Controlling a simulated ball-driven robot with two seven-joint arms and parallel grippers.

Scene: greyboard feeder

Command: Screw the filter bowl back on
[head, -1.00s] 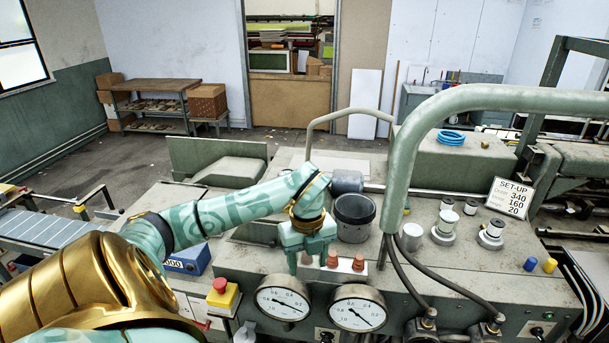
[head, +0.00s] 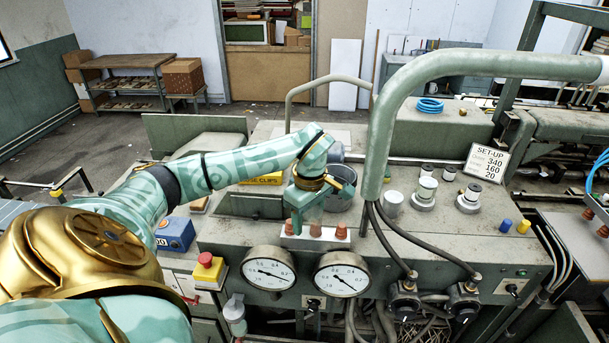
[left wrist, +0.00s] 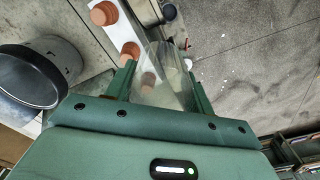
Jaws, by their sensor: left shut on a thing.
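My left gripper (head: 298,228) is over the machine's front ledge, just above the row of terracotta cups. In the left wrist view its fingers (left wrist: 158,80) are shut on a clear, see-through piece, the filter bowl (left wrist: 165,72). One cup shows through it. The bowl's outline is faint, and I cannot make it out in the head view. A pale fitting with a greenish lower part (head: 235,308) hangs on the machine front below the red stop button, apart from the gripper. It is too small to tell its details. My right gripper is not in view.
Terracotta cups (head: 315,230) stand on a white strip, with a dark grey pot (head: 340,198) behind. Two gauges (head: 268,273) are below. A red stop button on a yellow box (head: 207,265) sits at the left. A thick green pipe (head: 377,165) and black hoses rise at the right.

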